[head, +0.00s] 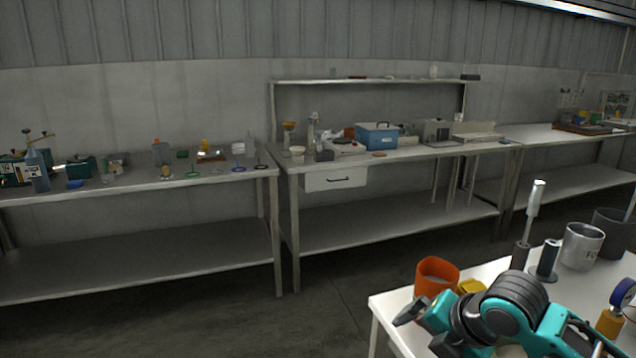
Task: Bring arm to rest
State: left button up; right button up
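My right arm, teal and black, comes in at the lower right over a white table (392,305). Its dark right gripper (408,313) points left, just in front of an orange cup (437,277) near the table's left edge. The fingers are small and seen from the side, so I cannot tell whether they are open or holding anything. My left arm and gripper are not in view.
The white table also bears a yellow piece (470,286), a metal mug (581,246), a dark cup (612,232) and upright dark-based tools (547,261). Cluttered benches (230,176) line the wall. The floor (330,310) between is clear.

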jog(key=s+a+f+m+t+y, duration=0.2)
jog(key=s+a+f+m, duration=0.15)
jog(key=f+m, duration=0.45)
jog(key=s+d+f+m+t+h, duration=0.2)
jog(key=s+d+f+m+h, duration=0.1)
jog(key=s+f+m, duration=0.9)
jog(key=s+m, duration=0.2)
jog(key=m, duration=0.3)
jog(key=shift+s+d+t, duration=0.25)
jog(key=shift+s+t, duration=0.05)
